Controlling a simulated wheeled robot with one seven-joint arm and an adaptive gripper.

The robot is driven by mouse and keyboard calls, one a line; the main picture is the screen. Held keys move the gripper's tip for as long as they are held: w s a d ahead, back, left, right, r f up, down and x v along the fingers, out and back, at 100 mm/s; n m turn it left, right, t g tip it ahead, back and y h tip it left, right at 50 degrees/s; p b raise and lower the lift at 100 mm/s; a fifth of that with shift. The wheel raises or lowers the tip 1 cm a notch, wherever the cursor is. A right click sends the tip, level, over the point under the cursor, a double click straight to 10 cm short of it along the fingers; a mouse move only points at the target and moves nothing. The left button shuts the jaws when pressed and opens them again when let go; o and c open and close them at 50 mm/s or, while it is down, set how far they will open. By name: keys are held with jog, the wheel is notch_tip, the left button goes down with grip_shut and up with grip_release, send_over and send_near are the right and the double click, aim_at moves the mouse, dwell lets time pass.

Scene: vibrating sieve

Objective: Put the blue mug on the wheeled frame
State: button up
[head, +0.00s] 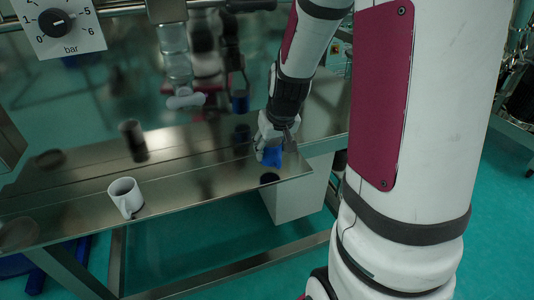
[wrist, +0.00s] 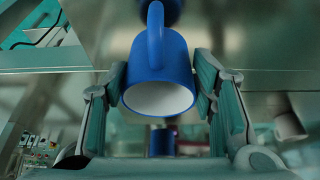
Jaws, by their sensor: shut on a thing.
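The blue mug (head: 273,157) is at the right end of a steel shelf in the head view, partly hidden by my gripper (head: 269,143). The mug also shows in the wrist view (wrist: 157,62), its white-lined mouth toward the camera and its handle upward in the picture. My gripper's two fingers (wrist: 160,80) are shut on its sides. A dark patch, apparently its reflection, lies below it on the shelf; I cannot tell for sure whether it touches. The steel shelf (head: 205,207) rests on metal bars; no wheels are clearly visible, so I cannot tell if it is the wheeled frame.
A white mug (head: 122,191) stands on the shelf at the left. A shiny back panel mirrors the mugs and my arm. A pressure dial (head: 58,23) is at the top left. A pale box (head: 298,195) is below the shelf's right end. Shelf between the mugs is clear.

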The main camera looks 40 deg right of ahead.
aim_at(272, 157)
jog(key=shift+w+f, duration=0.15)
jog(key=shift+f, duration=1.65)
jog(key=shift+f, duration=0.1)
jog(key=o, duration=1.1)
jog(key=shift+o, duration=0.2)
jog(key=v, duration=1.2)
jog(key=s+a+r+n, duration=0.1)
jog(key=s+a+r, duration=0.4)
jog(key=s+a, duration=0.2)
jog(key=s+a+r+n+t+y, duration=0.1)
jog(key=s+a+r+n, duration=0.1)
jog(key=s+a+r, duration=0.3)
jog(key=s+a, duration=0.2)
jog(key=a, duration=0.2)
jog(key=shift+a+r+n, duration=0.2)
jog(key=shift+r+n, duration=0.1)
